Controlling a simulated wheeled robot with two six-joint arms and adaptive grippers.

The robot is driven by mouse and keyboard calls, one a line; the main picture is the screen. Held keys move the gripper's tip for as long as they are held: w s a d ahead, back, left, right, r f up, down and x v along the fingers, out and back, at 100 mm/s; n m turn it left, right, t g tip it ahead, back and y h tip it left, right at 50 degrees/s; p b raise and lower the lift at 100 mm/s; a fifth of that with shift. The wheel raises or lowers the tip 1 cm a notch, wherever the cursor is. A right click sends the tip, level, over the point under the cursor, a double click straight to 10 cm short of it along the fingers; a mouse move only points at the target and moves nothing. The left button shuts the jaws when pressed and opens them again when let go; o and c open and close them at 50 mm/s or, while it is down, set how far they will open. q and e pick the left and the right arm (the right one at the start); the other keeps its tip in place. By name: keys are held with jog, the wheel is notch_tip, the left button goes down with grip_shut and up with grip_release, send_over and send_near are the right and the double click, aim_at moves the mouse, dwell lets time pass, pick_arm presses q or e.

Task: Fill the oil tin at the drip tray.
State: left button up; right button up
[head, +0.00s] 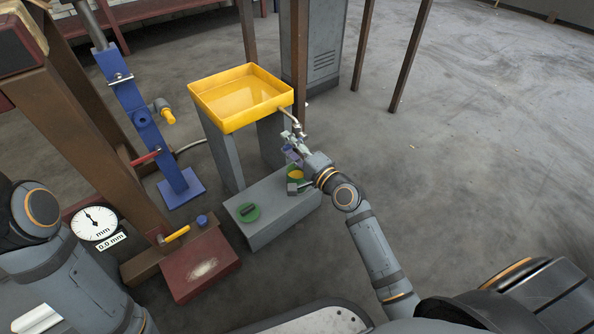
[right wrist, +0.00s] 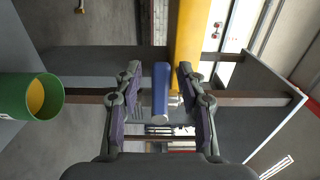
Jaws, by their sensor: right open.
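The yellow drip tray (head: 243,118) stands on grey supports and holds yellow liquid. A tap (head: 287,113) comes out of its right front corner. The green oil tin (head: 293,181) stands below the tap on a low grey block, partly hidden by my right gripper. In the right wrist view the tin (right wrist: 14,96) is at the left, with yellow showing in its mouth. My right gripper (head: 291,146) is open beside the tap. In the right wrist view a blue bar (right wrist: 161,88) lies between its fingers (right wrist: 160,85), with gaps visible. My left gripper is out of view.
A green disc (head: 248,212) lies on the grey block (head: 270,228). A blue post (head: 143,125) with a red lever and a dial gauge (head: 94,223) stand at the left. A dark red block (head: 205,268) lies in front. The floor at the right is clear.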

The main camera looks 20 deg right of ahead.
jog(key=shift+v, duration=0.95)
jog(key=v, duration=0.6)
dwell(0.4)
